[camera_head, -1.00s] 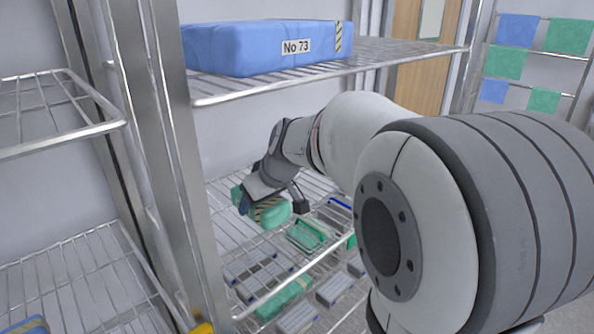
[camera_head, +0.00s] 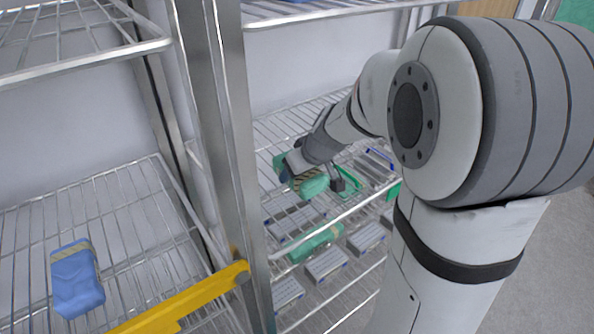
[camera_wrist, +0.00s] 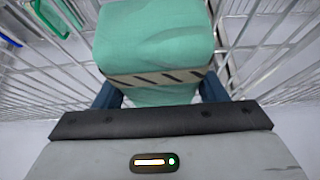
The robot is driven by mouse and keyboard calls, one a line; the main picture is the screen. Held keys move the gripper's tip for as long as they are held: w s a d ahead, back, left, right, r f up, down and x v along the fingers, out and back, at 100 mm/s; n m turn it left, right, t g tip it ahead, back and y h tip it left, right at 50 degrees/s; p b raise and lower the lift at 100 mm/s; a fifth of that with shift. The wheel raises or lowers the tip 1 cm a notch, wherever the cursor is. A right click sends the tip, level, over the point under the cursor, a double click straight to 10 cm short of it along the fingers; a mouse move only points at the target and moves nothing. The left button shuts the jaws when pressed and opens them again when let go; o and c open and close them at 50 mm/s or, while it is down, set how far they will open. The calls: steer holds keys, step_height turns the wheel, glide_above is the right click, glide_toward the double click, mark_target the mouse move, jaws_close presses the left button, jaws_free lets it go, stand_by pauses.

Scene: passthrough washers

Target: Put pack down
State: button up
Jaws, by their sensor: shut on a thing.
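A green wrapped pack (camera_head: 313,186) with a striped tape band is held in my gripper (camera_head: 299,178) over the wire shelf (camera_head: 270,128) on the right. In the wrist view the pack (camera_wrist: 155,45) fills the space between the two dark blue fingers of my gripper (camera_wrist: 160,92), which are shut on its sides. The pack's far end and underside are hidden. I cannot tell whether it touches the shelf wires.
A steel post (camera_head: 232,120) stands left of my gripper. Green trays (camera_head: 346,184) and several grey boxes (camera_head: 327,263) lie near and below. A blue pack (camera_head: 76,278) lies on the left rack. A yellow bar (camera_head: 185,300) crosses the front left.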

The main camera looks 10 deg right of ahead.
steer(key=shift+f+b, duration=0.15)
steer(key=shift+b, duration=0.15)
steer(key=o, duration=1.2)
steer(key=shift+c, duration=0.2)
steer(key=shift+s, duration=0.1)
steer(key=shift+r, duration=0.2)
steer(key=shift+r+p, duration=0.25)
steer(key=shift+p, duration=0.1)
steer(key=v, duration=1.1)
steer(key=shift+s, duration=0.2)
steer(key=s+a+f+m+g+h, duration=0.1)
steer(key=s+f+m+g, duration=0.1)
steer(key=s, duration=0.6)
steer(key=s+a+f+m+g+h, duration=0.1)
steer(key=s+f+m, duration=0.1)
steer(key=s+f, duration=0.3)
steer(key=s, duration=0.3)
steer(key=shift+s+a+g, duration=0.3)
steer(key=shift+g, duration=0.1)
